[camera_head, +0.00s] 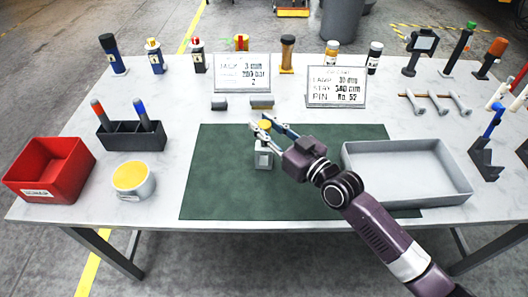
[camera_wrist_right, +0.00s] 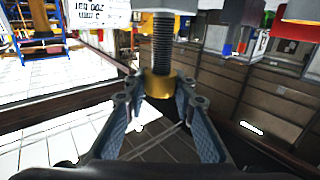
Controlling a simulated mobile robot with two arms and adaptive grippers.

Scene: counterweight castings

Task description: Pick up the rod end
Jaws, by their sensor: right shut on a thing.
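The rod end (camera_head: 264,159) shows in the head view as a small grey block with a yellow top, over the left-middle of the green mat (camera_head: 225,185). In the right wrist view its threaded shank (camera_wrist_right: 162,45) and a brass-coloured collar (camera_wrist_right: 158,86) show, with a pale part at the upper edge. My right gripper (camera_head: 262,125) is shut on the rod end near its yellow top. In the wrist view its fingertips (camera_wrist_right: 157,92) sit on both sides of the collar. I cannot tell whether the block touches the mat. My left gripper is not in view.
A grey tray (camera_head: 440,198) stands right of the mat. A red bin (camera_head: 62,186), a white cup (camera_head: 133,180) and a black holder (camera_head: 132,138) stand left. Two signs (camera_head: 242,72) and several small items line the back. The mat's left part is clear.

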